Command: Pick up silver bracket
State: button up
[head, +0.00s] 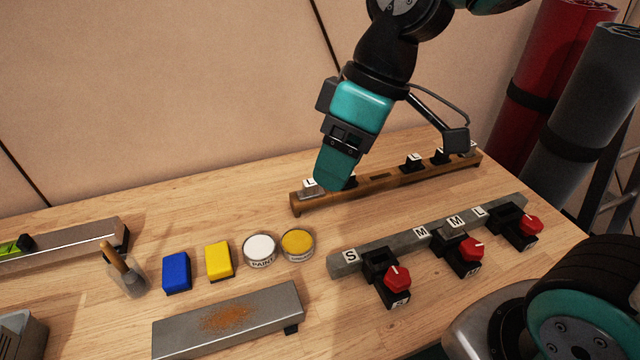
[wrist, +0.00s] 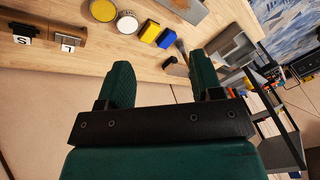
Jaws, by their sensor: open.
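A small silver bracket (head: 308,191) with a white label on top sits at the left end of a long wooden rack (head: 385,182) in the head view. In the wrist view, the silver bracket (wrist: 68,42) shows at the upper left, its label reading L. My gripper (head: 330,184) is above the left part of the rack, just right of the bracket in the picture, and partly hides the rack. In the wrist view, the two fingers of my gripper (wrist: 162,78) are spread apart with nothing between them.
Black brackets (head: 413,162) stand along the rack. A grey rail (head: 345,258) labelled S, M, M, L holds red-knobbed clamps (head: 397,280) in front. Paint cans (head: 259,250), a yellow block (head: 219,261), a blue block (head: 176,272) and a rusty metal bar (head: 275,305) lie left.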

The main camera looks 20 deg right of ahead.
jog(key=w+d+f+n+p, duration=0.1)
jog(key=w+d+f+n, duration=0.1)
jog(key=w, duration=0.6)
jog(key=w+d+f+n, duration=0.1)
jog(key=w+d+n, duration=0.15)
jog(key=w, duration=0.55)
jog(key=n+p, duration=0.1)
jog(key=n, duration=0.3)
send_near(310, 183)
jog(key=p+x, duration=0.3)
jog(key=x, duration=0.1)
jog(key=shift+d+f, duration=0.15)
jog(key=shift+d, duration=0.15)
jog(key=shift+w+p+x, duration=0.1)
jog(key=shift+p+x, duration=0.6)
jog(key=shift+x, duration=0.9)
jog(key=shift+w+p+x, duration=0.15)
jog(key=shift+p+x, duration=0.55)
jog(key=shift+x, duration=0.95)
jog(key=shift+a, duration=0.15)
grip_shut()
jog(key=shift+r, duration=0.25)
notch_tip(310, 183, up, 20)
jog(key=b, duration=0.4)
jog(key=shift+b, duration=0.3)
jog(key=shift+f, duration=0.15)
